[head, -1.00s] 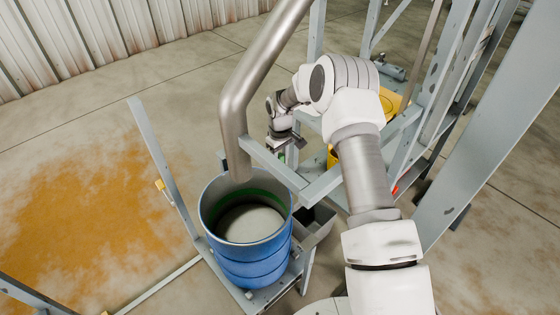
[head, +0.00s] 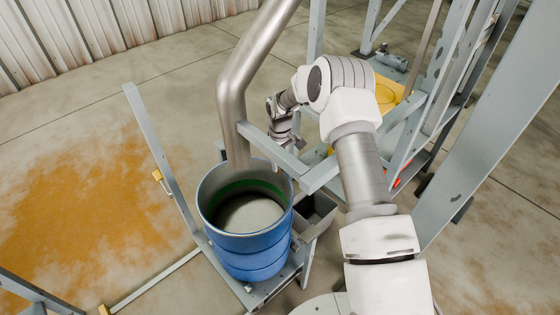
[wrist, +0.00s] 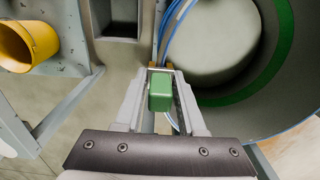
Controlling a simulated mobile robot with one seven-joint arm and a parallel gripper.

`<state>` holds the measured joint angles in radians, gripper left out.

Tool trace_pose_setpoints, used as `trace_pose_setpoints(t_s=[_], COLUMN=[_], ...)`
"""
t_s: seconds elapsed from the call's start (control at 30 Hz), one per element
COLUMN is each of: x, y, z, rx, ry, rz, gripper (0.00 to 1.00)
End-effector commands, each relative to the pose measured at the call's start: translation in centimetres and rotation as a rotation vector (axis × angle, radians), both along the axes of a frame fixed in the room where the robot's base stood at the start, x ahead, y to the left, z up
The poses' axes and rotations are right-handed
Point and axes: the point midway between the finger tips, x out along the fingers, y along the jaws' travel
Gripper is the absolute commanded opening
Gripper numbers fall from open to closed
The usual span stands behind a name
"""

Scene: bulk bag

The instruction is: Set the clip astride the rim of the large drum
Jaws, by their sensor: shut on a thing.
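The large blue drum (head: 248,262) stands upright and open-topped below the pipe, with a green band around its inside wall. In the wrist view its rim (wrist: 290,133) fills the right side. The green clip (wrist: 160,92) is between the two fingers of my gripper (wrist: 160,78), which is shut on it. The clip appears beside the drum's near-left rim edge in that view; its height above the rim cannot be told. In the head view my gripper (head: 284,138) is behind the grey beam, past the drum's upper right side, and the clip is hidden.
A steel pipe (head: 234,95) comes down at the drum's back edge. A grey beam (head: 272,148) runs just in front of my gripper. A grey bin (head: 322,210) sits right of the drum.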

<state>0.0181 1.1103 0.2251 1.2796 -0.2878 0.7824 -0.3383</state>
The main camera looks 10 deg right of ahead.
Motion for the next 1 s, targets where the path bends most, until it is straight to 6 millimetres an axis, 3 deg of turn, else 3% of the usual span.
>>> trace_pose_setpoints(t_s=[0.47, 0.5, 0.63, 0.67, 1.0], x=[0.01, 0.01, 0.0, 0.01, 0.01], y=[0.0, 0.01, 0.0, 0.01, -0.01], z=[-0.6, -0.6, -0.6, -0.6, -0.23], rx=[0.0, 0.0, 0.0, 0.0, 0.0], ry=[0.0, 0.0, 0.0, 0.0, 0.0], rz=[0.0, 0.0, 0.0, 0.0, 0.0], gripper=[0.0, 0.46, 0.7, 0.74, 0.74])
